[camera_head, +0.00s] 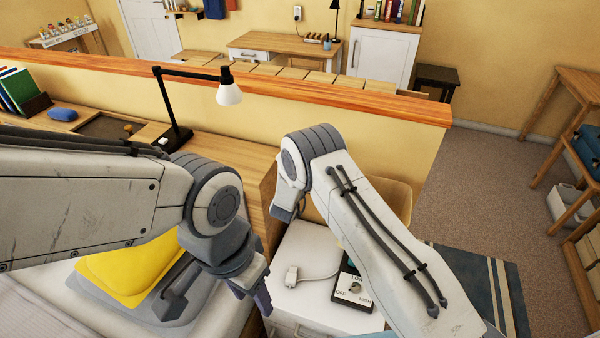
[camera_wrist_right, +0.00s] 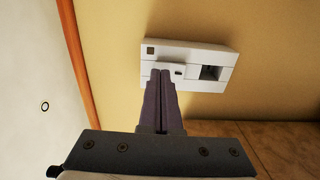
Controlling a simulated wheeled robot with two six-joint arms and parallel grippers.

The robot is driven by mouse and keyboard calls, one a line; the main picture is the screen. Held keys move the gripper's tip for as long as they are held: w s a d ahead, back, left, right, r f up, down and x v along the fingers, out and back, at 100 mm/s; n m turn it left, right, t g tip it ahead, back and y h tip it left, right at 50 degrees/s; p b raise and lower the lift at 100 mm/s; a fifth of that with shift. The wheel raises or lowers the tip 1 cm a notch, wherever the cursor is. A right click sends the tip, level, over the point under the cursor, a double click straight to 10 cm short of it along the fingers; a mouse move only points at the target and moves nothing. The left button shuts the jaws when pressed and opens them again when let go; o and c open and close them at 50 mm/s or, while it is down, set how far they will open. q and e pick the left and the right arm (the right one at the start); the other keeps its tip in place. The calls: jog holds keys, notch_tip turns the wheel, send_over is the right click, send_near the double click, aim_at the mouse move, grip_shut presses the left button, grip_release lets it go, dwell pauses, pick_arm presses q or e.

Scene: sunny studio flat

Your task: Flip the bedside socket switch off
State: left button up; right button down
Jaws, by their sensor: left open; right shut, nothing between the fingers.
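The bedside socket (camera_wrist_right: 205,55) is a white wall plate in the right wrist view, with a dark square at its upper left and a dark recess at its right. A small white switch piece (camera_wrist_right: 178,67) with a dark mark sits in its middle. My right gripper (camera_wrist_right: 162,82) is shut and empty, its tips overlapping the plate's lower edge just by the switch. I cannot tell whether they touch. In the head view the socket is hidden behind the partition or my right arm. My left gripper (camera_head: 250,294) is open and empty beside the bedside cabinet.
The white bedside cabinet (camera_head: 306,240) holds a white plug with a cord (camera_head: 292,276) and a dial box (camera_head: 352,288) marked LOW, OFF and HIGH. A desk lamp (camera_head: 228,93) stands by the wood-topped partition (camera_head: 330,102).

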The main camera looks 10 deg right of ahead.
pick_arm(q)
jog(key=f+b, duration=0.2)
jog(key=b, duration=0.1)
jog(key=shift+s+a+f, duration=0.1)
jog(key=shift+s+f, duration=0.3)
pick_arm(e)
jog(key=v, duration=1.2)
jog(key=shift+s+a+r, duration=0.25)
jog(key=shift+s+r, duration=0.05)
